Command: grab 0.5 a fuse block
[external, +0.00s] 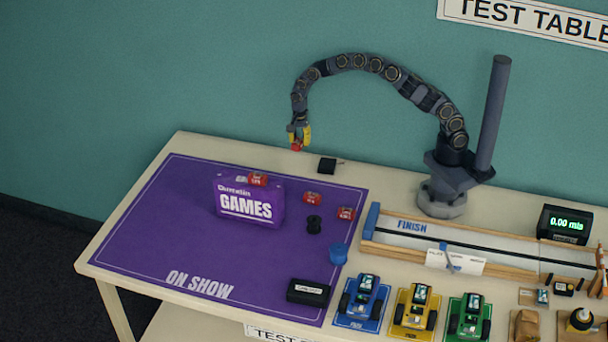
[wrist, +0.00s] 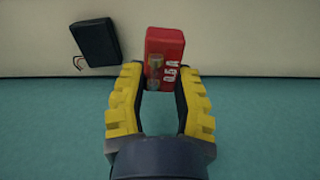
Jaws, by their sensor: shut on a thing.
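My gripper (external: 299,136) is shut on a red fuse block (external: 297,148), held in the air above the back edge of the table. In the wrist view the yellow fingers (wrist: 160,85) grip the block (wrist: 165,45) by its sides at their tips. A clear fuse and small white markings show on its face; the rating is too small to read. Other red blocks are on the purple GAMES bag (external: 257,180), on the mat (external: 312,198) and near the mat's right edge (external: 346,213). Their ratings are unclear.
A small black box (external: 327,165) lies near the back edge, also in the wrist view (wrist: 95,42). The purple mat (external: 160,220) holds black and blue spools and a black case (external: 308,292). A wooden track (external: 400,250) and toy cars stand right. The mat's left is clear.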

